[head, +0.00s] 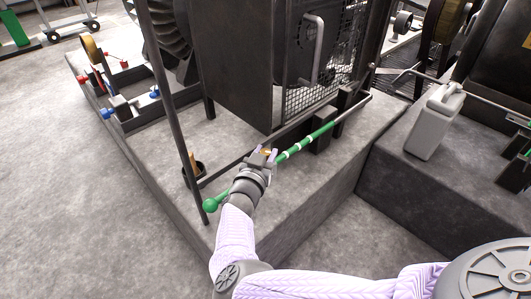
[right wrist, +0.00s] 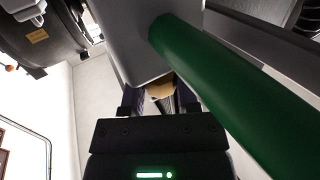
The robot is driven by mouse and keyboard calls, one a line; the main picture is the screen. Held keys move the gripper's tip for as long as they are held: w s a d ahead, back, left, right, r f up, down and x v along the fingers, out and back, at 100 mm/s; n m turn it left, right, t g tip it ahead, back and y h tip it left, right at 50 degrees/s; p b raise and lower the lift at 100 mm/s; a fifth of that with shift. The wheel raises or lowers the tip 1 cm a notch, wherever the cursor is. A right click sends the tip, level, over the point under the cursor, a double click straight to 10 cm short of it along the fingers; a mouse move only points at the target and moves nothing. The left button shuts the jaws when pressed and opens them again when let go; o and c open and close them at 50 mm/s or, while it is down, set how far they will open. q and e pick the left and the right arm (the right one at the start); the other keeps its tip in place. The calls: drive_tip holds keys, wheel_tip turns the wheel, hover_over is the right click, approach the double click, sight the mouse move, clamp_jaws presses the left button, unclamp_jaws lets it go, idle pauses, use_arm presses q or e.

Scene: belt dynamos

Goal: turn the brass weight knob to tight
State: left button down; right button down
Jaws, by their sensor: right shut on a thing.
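The brass weight knob (head: 265,152) shows as a small gold patch between the fingertips of my right gripper (head: 264,154), next to a green rod (head: 302,145) with white bands. In the right wrist view the knob (right wrist: 159,90) sits under a grey block (right wrist: 145,45), between the two fingers of my right gripper (right wrist: 160,98). The gripper is shut on the knob. The fingers hide most of it, and I cannot read any mark of how tight it is. My left gripper is not in view.
The green rod ends in a green ball (head: 211,205) near a dark upright post (head: 172,105). A dark cabinet with a mesh guard (head: 318,92) stands behind the rod. A grey can (head: 434,122) stands on the right block.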

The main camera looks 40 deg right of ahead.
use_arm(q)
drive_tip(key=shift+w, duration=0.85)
use_arm(e)
drive_tip(key=shift+w+r+m+g+h, duration=0.1)
drive_tip(key=shift+m+g+h, duration=0.2)
drive_tip(key=shift+m+g, duration=0.3)
drive_tip(key=shift+c, duration=1.7)
unclamp_jaws()
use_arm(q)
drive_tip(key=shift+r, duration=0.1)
use_arm(e)
drive_tip(key=shift+r+p+v, duration=0.25)
drive_tip(key=shift+p+v, duration=0.7)
drive_tip(key=shift+v, duration=0.3)
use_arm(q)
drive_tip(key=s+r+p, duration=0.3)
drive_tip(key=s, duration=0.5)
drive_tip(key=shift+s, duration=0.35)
use_arm(e)
drive_tip(key=v, duration=0.7)
drive_tip(key=shift+a+f, duration=0.25)
drive_tip(key=shift+f, duration=0.05)
